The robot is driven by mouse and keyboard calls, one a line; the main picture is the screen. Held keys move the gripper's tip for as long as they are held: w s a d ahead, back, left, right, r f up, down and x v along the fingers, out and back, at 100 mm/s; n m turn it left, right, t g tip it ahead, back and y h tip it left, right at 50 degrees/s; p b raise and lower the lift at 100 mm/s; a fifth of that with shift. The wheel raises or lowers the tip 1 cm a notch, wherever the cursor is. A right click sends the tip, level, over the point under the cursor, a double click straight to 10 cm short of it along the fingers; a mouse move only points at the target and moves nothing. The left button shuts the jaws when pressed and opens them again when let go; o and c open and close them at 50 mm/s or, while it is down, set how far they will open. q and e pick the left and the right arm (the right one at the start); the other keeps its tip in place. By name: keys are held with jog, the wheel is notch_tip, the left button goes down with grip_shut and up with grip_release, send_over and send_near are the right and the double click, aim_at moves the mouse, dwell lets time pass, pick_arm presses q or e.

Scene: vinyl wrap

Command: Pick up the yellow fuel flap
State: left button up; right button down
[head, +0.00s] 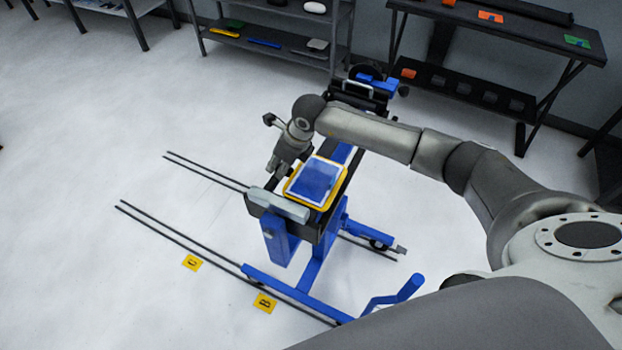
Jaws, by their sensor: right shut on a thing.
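The yellow fuel flap (327,206) is a rounded yellow panel with a white-edged blue sheet (315,182) over its middle. It is at the top of the blue and black wheeled stand (280,241) in the middle of the head view. My right gripper (278,168) reaches in from the right and points down at the flap's upper left edge. It is shut on the flap there, though the fingertips are small and the contact is hard to make out. I cannot tell whether the flap is clear of the stand. My left gripper is out of view.
A light grey bar (279,206) lies across the stand's near left end. Dark rails (190,237) run along the white floor, with yellow markers C (191,262) and B (264,303). Shelves (262,41) and a dark table (500,34) stand behind. Floor at left is clear.

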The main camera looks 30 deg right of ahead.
jog(key=shift+r, duration=0.15)
jog(key=shift+r+b, duration=0.45)
jog(key=shift+b, duration=0.1)
jog(key=shift+r+b, duration=0.7)
jog(key=shift+r, duration=0.25)
jog(key=s+d+r, duration=0.1)
jog(key=r, duration=0.1)
jog(key=s+d+r+b, duration=0.1)
jog(key=r, duration=0.1)
jog(key=s+d+r+b, duration=0.1)
jog(key=s, duration=0.1)
jog(key=shift+d+r, duration=0.1)
jog(key=shift+r, duration=0.3)
jog(key=s+d+r+b, duration=0.3)
jog(key=s+d+r, duration=0.1)
jog(key=s, duration=0.3)
jog(key=shift+s+d, duration=0.25)
jog(key=shift+d, duration=0.25)
